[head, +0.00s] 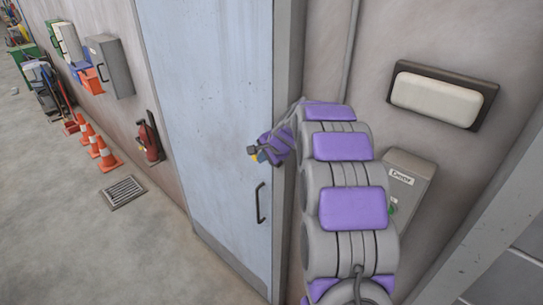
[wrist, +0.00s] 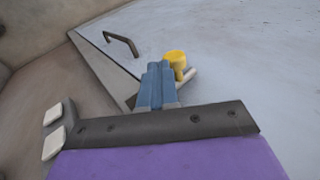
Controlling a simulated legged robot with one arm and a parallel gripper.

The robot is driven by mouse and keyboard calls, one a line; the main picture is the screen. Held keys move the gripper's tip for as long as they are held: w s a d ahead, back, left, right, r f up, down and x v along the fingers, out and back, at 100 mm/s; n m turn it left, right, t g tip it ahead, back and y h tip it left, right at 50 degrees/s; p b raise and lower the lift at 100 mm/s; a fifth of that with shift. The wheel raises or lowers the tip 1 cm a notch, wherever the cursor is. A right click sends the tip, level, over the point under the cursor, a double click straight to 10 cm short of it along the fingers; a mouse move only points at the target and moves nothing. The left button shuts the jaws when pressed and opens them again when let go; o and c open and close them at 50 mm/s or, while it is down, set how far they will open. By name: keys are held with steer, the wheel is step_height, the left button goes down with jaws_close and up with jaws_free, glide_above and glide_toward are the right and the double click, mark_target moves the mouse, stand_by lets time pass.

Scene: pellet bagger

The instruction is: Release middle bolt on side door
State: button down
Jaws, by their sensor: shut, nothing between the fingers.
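The pale blue side door (head: 205,90) fills the middle of the head view and looks shut. A bolt with a yellow knob (wrist: 176,58) and a short pale bar shows on the door in the wrist view. Only a small bit of yellow (head: 254,157) shows by my gripper in the head view. My gripper (wrist: 157,68) is shut and empty, its blue fingers together just left of the knob. Whether they touch it I cannot tell. My arm hides part of the door's right edge, and I cannot make out other bolts.
A dark pull handle (head: 261,203) stands out from the door; it also shows in the wrist view (wrist: 121,42). Right of my arm are a grey labelled box (head: 408,180) and a wall lamp (head: 436,98). A fire extinguisher (head: 149,140) and cones (head: 106,154) stand left.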

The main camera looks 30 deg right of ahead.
steer(key=w+p, duration=0.1)
steer(key=w+a+p, duration=0.1)
steer(key=w, duration=0.1)
steer(key=w+p, duration=0.1)
steer(key=w, duration=0.1)
steer(key=shift+w+a, duration=0.1)
steer(key=shift+a, duration=0.25)
stand_by(0.3)
steer(key=shift+d+f, duration=0.15)
steer(key=shift+d, duration=0.05)
